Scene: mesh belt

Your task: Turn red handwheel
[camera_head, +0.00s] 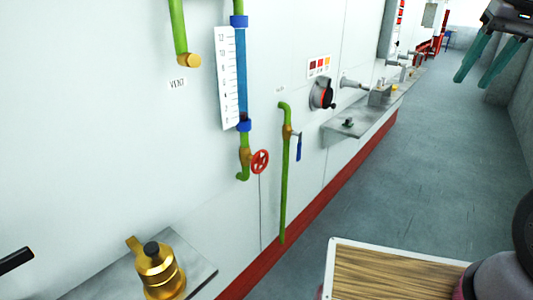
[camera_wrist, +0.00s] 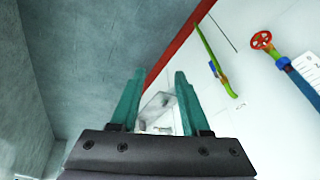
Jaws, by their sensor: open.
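The red handwheel (camera_head: 260,161) is small and spoked. It sits on a brass valve (camera_head: 245,158) in a green pipe on the white wall, below the blue gauge tube. In the wrist view the handwheel (camera_wrist: 261,40) shows at the upper right, beyond and to the right of my fingers. My gripper (camera_head: 492,65) is at the upper right of the head view, well away from the wall and far from the handwheel. Its two teal fingers are apart, with nothing between them; they also show in the wrist view (camera_wrist: 157,78).
A green pipe (camera_head: 286,180) with a blue lever (camera_head: 299,147) stands just right of the handwheel. A grey shelf (camera_head: 350,130) juts from the wall. A brass fitting (camera_head: 160,268) is at the lower left. A wood-topped surface (camera_head: 390,272) is at the front. The grey floor (camera_head: 440,150) is clear.

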